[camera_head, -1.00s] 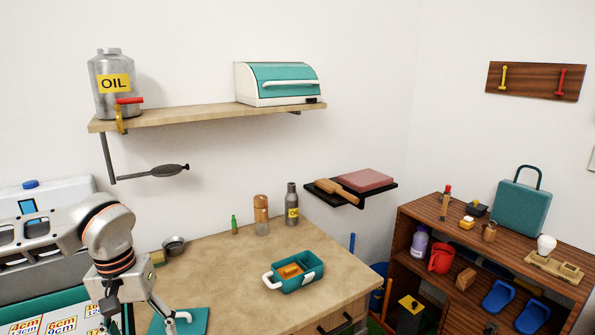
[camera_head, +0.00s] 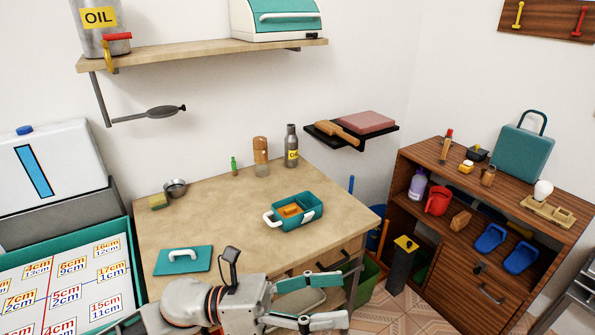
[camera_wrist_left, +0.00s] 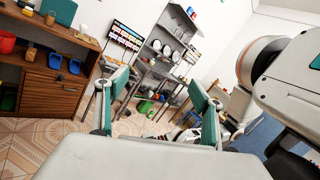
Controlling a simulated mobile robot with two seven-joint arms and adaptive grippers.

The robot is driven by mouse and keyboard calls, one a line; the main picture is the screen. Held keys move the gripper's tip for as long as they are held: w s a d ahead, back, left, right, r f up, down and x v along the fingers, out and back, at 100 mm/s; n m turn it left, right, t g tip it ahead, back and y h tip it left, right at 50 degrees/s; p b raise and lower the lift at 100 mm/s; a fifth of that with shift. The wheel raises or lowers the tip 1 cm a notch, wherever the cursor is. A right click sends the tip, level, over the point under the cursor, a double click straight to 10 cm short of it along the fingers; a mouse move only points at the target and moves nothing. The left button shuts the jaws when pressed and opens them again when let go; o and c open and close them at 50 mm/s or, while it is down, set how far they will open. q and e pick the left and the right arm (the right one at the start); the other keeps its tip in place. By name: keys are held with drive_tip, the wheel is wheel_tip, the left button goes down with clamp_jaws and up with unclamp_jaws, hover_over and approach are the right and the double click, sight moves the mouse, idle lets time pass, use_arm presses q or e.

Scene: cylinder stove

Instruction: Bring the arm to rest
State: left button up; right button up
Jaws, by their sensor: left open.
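My left gripper (camera_head: 338,300) is at the bottom of the head view, in front of the wooden table (camera_head: 225,222). Its two teal-padded fingers are spread apart and point right, with nothing between them. In the left wrist view the same open fingers (camera_wrist_left: 158,105) frame empty air, with the far side of the room behind. My left arm is bent low at the table's front edge. My right gripper does not show in the head view.
On the table are a teal box (camera_head: 297,212), a teal lid (camera_head: 183,260), bottles and a small metal bowl (camera_head: 175,188). A wooden cabinet (camera_head: 450,230) stands at the right. A board with size labels (camera_head: 65,290) is at the left. The patterned floor (camera_head: 390,305) between is partly clear.

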use_arm(q)
drive_tip(key=w+a+f+n+t+y, duration=0.45)
drive_tip(key=a+f+n+t, duration=0.3)
drive_tip(key=n, duration=0.85)
drive_tip(key=w+a+f+n+t+y, duration=0.45)
drive_tip(key=a+f+n+t, duration=0.35)
drive_tip(key=n, duration=0.8)
drive_tip(key=s+a+f+n+g+y, duration=0.2)
drive_tip(key=s+a+f+n+y, duration=0.2)
drive_tip(key=s+f+n, duration=0.3)
drive_tip(key=s+a+f+n+g+y, duration=0.2)
drive_tip(key=s+a+f+n+y, duration=0.2)
drive_tip(key=f, duration=0.9)
drive_tip(key=s+a+n, duration=0.2)
drive_tip(key=s, duration=0.1)
drive_tip(key=shift+s+f+n, duration=0.2)
drive_tip(key=shift+s+n, duration=0.05)
drive_tip(key=shift+n, duration=0.15)
